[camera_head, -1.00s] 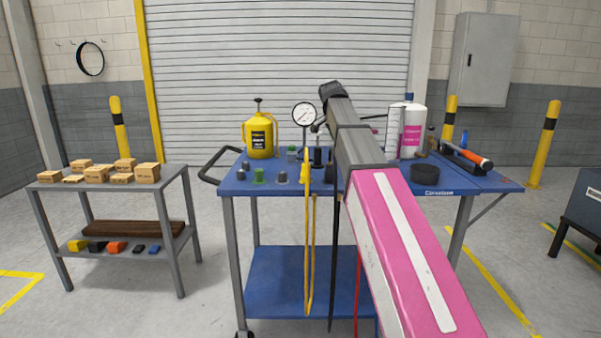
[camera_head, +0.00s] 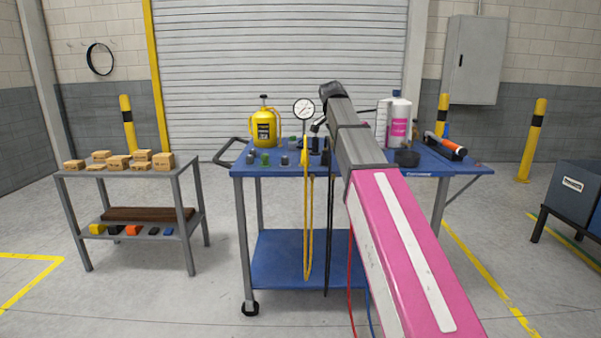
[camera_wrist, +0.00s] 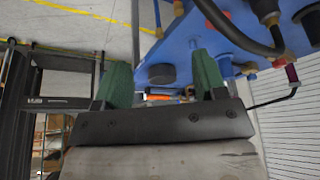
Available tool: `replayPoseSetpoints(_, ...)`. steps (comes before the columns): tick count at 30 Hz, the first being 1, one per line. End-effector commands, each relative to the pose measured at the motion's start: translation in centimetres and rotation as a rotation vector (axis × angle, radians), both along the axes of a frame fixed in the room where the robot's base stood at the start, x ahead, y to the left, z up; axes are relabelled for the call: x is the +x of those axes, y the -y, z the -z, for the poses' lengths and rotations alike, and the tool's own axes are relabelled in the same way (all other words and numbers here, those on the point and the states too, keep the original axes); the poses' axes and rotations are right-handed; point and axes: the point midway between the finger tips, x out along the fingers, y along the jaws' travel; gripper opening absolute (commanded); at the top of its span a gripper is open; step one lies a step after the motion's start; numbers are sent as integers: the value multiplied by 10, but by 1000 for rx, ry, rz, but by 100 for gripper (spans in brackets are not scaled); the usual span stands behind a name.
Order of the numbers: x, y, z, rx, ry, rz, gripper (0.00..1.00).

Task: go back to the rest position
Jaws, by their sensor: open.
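My gripper (camera_wrist: 163,80) shows in the wrist view as two green fingers set wide apart, with nothing held between them. The blue cart (camera_wrist: 238,35) lies beyond the fingers, with a dark round cup (camera_wrist: 161,74) on it seen between them. In the head view my grey and pink arm reaches forward toward the blue cart (camera_head: 290,250). The arm's far end hides part of the cart top, and the fingers cannot be made out clearly there.
The cart carries a yellow pump can (camera_head: 264,128), a dial gauge (camera_head: 304,109), a white bottle (camera_head: 398,122) and an orange-handled tool (camera_head: 446,146). Hoses hang at its front. A grey shelf (camera_head: 183,220) with small boxes stands left. Open floor lies between shelf and cart.

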Motion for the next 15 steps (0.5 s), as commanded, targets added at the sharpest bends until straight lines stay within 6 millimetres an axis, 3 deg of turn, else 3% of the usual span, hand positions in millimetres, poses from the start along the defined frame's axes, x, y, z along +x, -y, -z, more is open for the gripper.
replayPoseSetpoints(8, -5, 2, 26, 1, -22, -38, 65)
replayPoseSetpoints(15, -12, 5, 63, 3, -53, -95, 65)
